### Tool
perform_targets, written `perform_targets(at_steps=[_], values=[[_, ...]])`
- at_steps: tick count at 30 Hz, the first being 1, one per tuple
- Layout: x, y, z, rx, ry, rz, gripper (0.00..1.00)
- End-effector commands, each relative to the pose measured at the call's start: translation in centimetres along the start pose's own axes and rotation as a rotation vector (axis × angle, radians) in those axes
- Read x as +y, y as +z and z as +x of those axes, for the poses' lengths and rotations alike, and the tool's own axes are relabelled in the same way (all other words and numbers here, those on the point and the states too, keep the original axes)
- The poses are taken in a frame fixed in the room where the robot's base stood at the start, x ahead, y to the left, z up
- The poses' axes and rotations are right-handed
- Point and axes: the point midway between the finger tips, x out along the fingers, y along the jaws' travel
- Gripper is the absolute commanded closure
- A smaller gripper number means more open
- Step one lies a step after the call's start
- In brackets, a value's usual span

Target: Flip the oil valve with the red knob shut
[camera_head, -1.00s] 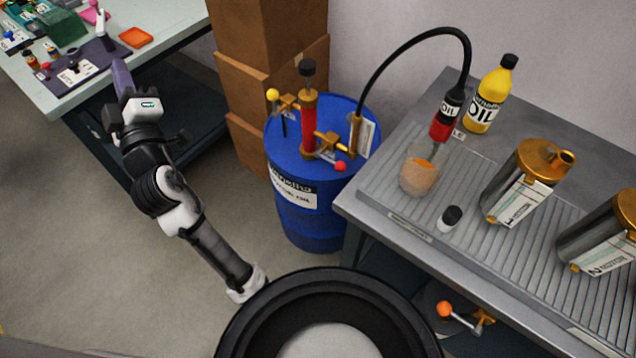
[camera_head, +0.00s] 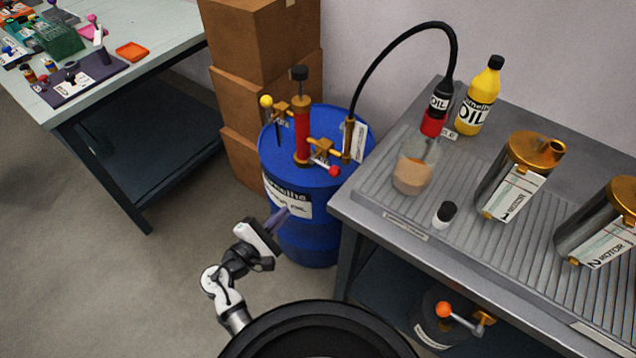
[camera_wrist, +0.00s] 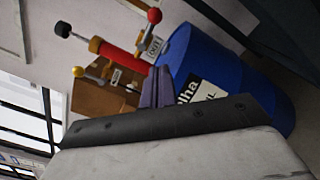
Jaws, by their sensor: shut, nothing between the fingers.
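The oil valve's red knob (camera_head: 334,171) sits at the end of a short lever on the right side of the pump on the blue drum (camera_head: 315,235). The red pump tube (camera_head: 302,130) stands upright on the drum, with a black-topped plunger. A yellow knob (camera_head: 266,101) is on its left side. My gripper (camera_head: 284,215) is shut and empty, in front of the drum and below the knobs, apart from the valve. In the wrist view, tilted sideways, the red knob (camera_wrist: 154,15) is at the top, beyond the purple fingers (camera_wrist: 155,88). The yellow knob (camera_wrist: 78,71) is at the left.
A grey workbench (camera_head: 380,228) at right holds a jar (camera_head: 415,165) under the black hose (camera_head: 385,45), a yellow oil bottle (camera_head: 479,100) and metal canisters (camera_head: 520,175). Cardboard boxes (camera_head: 240,100) stand behind the drum. An orange-knobbed valve (camera_head: 443,309) is under the bench.

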Motion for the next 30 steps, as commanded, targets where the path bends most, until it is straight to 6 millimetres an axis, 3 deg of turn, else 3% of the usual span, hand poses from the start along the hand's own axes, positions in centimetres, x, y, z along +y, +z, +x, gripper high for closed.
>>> perform_targets(at_steps=[8, 22, 30], values=[[0.2, 0.1, 1.1, 0.0, 0.001, 0.004, 1.0], [0.3, 0.1, 10.4, 0.0, 0.0, 0.005, 1.0], [0.2, 2.5, 12.6, 0.003, 0.001, 0.004, 1.0]])
